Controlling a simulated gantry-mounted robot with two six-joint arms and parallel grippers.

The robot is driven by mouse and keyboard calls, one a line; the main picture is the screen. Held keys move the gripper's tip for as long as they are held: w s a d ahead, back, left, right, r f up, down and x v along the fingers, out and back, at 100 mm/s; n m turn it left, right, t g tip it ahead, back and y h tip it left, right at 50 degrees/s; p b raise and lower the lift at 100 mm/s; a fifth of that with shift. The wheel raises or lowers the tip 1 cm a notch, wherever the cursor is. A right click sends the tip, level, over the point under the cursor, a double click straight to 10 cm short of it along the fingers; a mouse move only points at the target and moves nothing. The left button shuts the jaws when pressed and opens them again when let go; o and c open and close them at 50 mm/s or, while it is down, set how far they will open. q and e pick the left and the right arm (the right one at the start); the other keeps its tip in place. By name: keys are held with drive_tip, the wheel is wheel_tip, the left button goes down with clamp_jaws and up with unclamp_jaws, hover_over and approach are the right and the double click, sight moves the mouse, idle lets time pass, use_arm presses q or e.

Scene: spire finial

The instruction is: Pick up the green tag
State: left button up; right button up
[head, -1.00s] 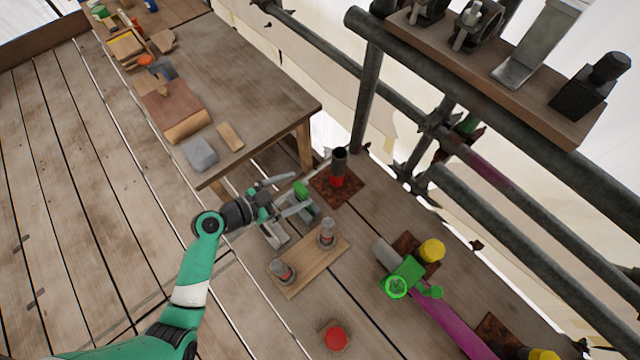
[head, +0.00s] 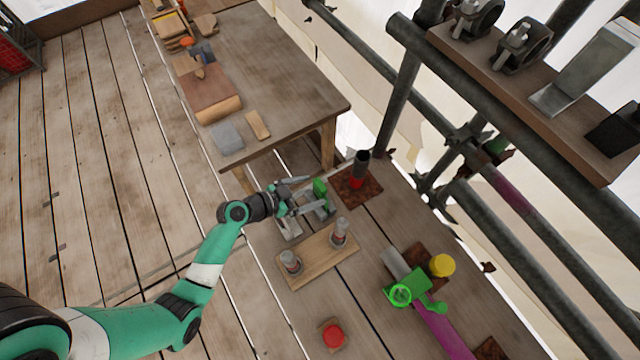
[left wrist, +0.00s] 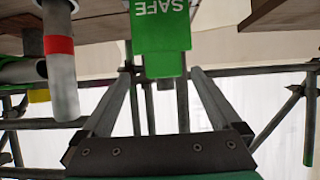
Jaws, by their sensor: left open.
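The green tag (head: 320,187) shows in the head view near the short dark post, above the deck planks. In the left wrist view the tag (left wrist: 163,40) fills the top middle, with the upside-down word SAFE on it. My left gripper (head: 312,196) is at the tag in the head view. In the left wrist view the left gripper (left wrist: 160,85) is open, with its two fingers either side of the tag's lower end. I cannot tell whether either finger touches the tag. My right gripper is in neither view.
A wooden board with two metal fittings (head: 318,255) lies just below the gripper. A workbench (head: 275,75) is behind. A green coupler (head: 410,290), a yellow cap (head: 442,265) and scaffold tubes lie right.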

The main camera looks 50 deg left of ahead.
sight(317, 188)
use_arm(q)
drive_tip(key=x, duration=0.4)
drive_tip(key=shift+a+f+b, duration=0.3)
drive_tip(key=shift+b, duration=0.05)
drive_tip(key=shift+w+d+f, duration=0.1)
drive_tip(key=shift+w+f, duration=0.1)
drive_tip(key=shift+w, duration=0.25)
drive_tip(key=shift+s, duration=0.1)
drive_tip(key=c, duration=1.4)
drive_tip(key=shift+c, duration=0.2)
drive_tip(key=shift+r, duration=0.1)
